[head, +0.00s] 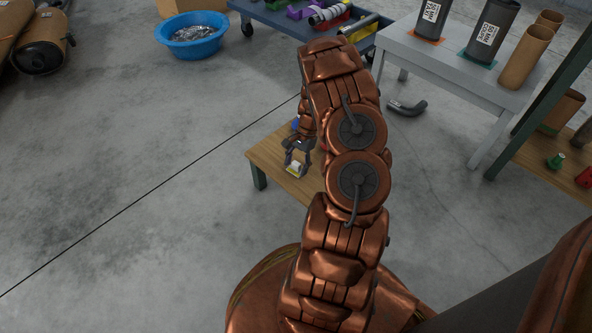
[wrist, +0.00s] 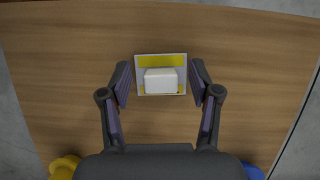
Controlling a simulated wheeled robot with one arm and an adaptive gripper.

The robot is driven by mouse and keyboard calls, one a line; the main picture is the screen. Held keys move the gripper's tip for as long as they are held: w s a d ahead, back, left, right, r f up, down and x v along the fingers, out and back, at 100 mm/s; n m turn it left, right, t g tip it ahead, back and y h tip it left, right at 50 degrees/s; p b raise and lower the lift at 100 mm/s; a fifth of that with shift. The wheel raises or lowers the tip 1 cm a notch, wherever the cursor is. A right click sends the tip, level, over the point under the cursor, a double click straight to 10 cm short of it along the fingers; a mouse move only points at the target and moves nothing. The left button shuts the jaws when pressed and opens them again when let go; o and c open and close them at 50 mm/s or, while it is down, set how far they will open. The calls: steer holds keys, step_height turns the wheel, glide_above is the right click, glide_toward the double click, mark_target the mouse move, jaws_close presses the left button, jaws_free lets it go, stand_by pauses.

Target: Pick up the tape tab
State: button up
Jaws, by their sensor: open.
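What looks like the tape tab (wrist: 161,81) is a raised white block on a small flat white piece with yellow bands. It lies on the wooden table top (wrist: 60,70). In the wrist view my gripper (wrist: 160,70) is open, with one finger on each side of the tab and a gap at both sides. It holds nothing. In the head view my gripper (head: 297,160) points down over the small table, and the tab (head: 295,169) shows between the fingers. The exact height of the fingertips above the wood is hard to tell.
A yellow object (wrist: 65,168) and a blue object (wrist: 252,172) sit at the lower corners of the wrist view, partly cut off. A grey table (head: 440,62) with dark and brown cylinders stands at right. A blue basin (head: 190,36) is on the floor at upper left.

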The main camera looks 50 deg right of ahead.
steer(key=c, duration=0.9)
steer(key=shift+o, duration=0.2)
steer(key=shift+r, duration=0.1)
